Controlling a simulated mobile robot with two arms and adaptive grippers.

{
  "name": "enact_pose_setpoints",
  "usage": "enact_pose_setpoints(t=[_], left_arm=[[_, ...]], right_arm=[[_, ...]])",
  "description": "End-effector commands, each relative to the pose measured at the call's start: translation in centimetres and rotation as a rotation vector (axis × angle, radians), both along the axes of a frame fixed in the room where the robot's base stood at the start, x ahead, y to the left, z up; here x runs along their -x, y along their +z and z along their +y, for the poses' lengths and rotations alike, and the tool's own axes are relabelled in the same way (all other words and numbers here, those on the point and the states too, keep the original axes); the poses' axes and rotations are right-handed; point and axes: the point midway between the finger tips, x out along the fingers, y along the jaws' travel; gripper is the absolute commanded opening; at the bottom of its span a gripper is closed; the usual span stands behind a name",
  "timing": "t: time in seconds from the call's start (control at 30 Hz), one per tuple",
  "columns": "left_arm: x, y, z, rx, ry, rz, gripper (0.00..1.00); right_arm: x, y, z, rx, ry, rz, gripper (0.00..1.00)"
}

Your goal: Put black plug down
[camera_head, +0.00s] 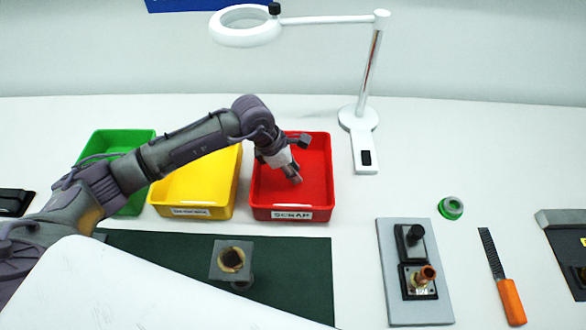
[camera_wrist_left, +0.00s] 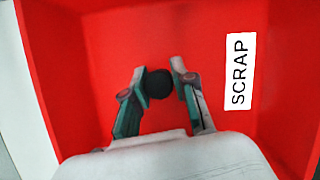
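My left gripper (camera_head: 294,177) reaches down into the red bin (camera_head: 325,165) labelled SCRAP. In the left wrist view the black plug (camera_wrist_left: 158,84) is a dark round shape between the two fingertips of my left gripper (camera_wrist_left: 159,82). Both fingertips appear to touch its sides. The red bin's floor (camera_wrist_left: 110,45) is behind it; its height above the floor is hard to tell. In the head view the plug cannot be made out at the fingertips. My right gripper is not in view.
A yellow bin (camera_head: 205,190) and a green bin (camera_head: 125,140) stand left of the red one. A magnifier lamp (camera_head: 366,120) stands behind right. A grey plate (camera_head: 395,285) with black fixtures, a green ring (camera_head: 451,208) and an orange-handled file (camera_head: 511,300) lie to the right.

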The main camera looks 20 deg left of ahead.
Motion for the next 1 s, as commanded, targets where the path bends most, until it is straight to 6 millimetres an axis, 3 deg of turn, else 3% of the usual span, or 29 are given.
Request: enact_pose_setpoints(t=[0.03,0.13,0.5,0.57,1.0], left_arm=[[0.0,0.1,0.0,0.000,0.000,0.000,0.36],[0.0,0.1,0.0,0.000,0.000,0.000,0.50],[0.0,0.6,0.1,0.000,0.000,0.000,0.50],[0.1,1.0,0.4,-0.001,0.000,-0.003,0.50],[1.7,9.1,3.3,-0.002,0.000,-0.005,0.50]], right_arm=[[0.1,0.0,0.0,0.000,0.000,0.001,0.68],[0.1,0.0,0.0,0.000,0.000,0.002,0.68],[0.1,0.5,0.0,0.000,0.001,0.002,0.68],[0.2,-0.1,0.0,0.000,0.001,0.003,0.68],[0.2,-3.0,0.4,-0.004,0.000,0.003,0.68]])
